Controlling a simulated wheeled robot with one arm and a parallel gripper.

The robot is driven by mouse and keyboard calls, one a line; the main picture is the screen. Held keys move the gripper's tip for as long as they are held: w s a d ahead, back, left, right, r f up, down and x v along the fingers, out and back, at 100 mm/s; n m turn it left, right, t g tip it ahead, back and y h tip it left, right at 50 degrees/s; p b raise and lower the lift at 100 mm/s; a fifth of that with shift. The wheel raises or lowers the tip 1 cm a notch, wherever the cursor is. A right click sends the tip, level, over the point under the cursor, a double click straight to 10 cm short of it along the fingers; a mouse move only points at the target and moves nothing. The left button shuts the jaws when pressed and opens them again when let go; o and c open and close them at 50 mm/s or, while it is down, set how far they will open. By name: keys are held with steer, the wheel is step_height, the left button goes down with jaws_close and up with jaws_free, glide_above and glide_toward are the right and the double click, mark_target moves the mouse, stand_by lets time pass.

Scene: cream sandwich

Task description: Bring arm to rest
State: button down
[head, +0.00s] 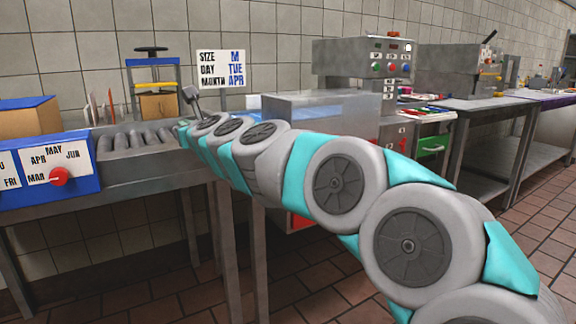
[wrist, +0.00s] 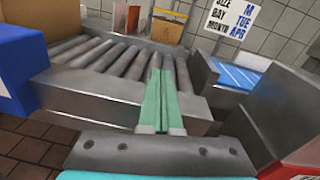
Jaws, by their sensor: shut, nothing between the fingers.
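My gripper (wrist: 160,92) shows in the wrist view with its two green fingers pressed together and nothing between them. Its fingertips point at the end of the metal roller conveyor (wrist: 105,62). In the head view my arm stretches from the lower right to the conveyor (head: 135,140), and the gripper end is mostly hidden behind my own wrist links. I cannot tell whether the fingers touch the rollers.
A blue box with day and month dials (head: 60,170) stands at the left. A sign reading SIZE, DAY, MONTH (head: 221,69) hangs behind. A grey machine (head: 322,108) is right of the conveyor, close to my arm. A cardboard box (head: 158,106) sits under the blue frame.

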steer(key=s+d+f+n+g+h+p, duration=0.1)
steer(key=s+d+f+n+g+h, duration=0.1)
steer(key=s+d+f+n+g, duration=0.5)
steer(key=s+d+f+n+g+h, duration=0.1)
steer(key=s+d+f+n+g, duration=0.1)
steer(key=s+d+f+n, duration=0.9)
steer(key=s+d+f+n+g+h, duration=0.2)
steer(key=s+d+f, duration=0.3)
steer(key=s, duration=0.4)
steer(key=s+d+f+n+g+h, duration=0.2)
steer(key=s+d+f+n+g, duration=0.1)
steer(key=s+d, duration=0.5)
steer(key=s+d+f+n+g+h, duration=0.2)
steer(key=s+d+f+n, duration=0.2)
steer(key=s+d+f, duration=0.3)
steer(key=s+f, duration=0.1)
steer(key=s, duration=0.3)
steer(key=shift+s+n+h+p, duration=0.3)
steer(key=shift+s+h, duration=0.1)
